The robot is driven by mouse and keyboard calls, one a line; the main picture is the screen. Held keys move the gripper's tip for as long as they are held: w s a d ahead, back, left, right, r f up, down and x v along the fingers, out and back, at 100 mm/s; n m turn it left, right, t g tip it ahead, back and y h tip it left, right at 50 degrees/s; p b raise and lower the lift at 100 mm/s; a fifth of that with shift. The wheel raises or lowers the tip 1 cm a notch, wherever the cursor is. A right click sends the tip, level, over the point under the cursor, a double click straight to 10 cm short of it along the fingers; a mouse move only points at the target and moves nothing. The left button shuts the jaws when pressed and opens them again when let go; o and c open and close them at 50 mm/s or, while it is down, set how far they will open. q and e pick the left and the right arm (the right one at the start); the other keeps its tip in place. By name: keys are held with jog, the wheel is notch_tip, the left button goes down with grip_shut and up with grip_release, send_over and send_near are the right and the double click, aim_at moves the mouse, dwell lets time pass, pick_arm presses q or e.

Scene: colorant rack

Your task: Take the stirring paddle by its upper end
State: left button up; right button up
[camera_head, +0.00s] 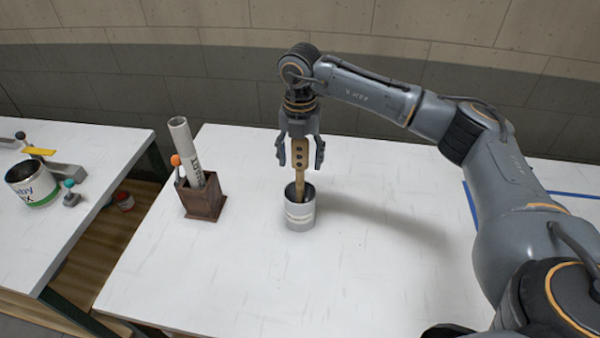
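The stirring paddle (300,154) is a flat tan wooden piece with dark holes in its broad upper part. It stands nearly upright, with its narrower lower part inside a small grey-and-white can (300,215); its bottom end is hidden in the can. My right gripper (300,160) points down from above, with one finger on each side of the paddle's upper end. The fingers are spread, and a gap appears to show between each finger and the paddle. My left gripper is not in view.
A brown box (203,201) holding a white rolled tube (186,150) and an orange-tipped item stands left of the can. A second table at left carries a labelled can (33,184). A gap with a wooden floor separates the tables. The white table's front (270,280) is clear.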

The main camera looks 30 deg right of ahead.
grip_shut()
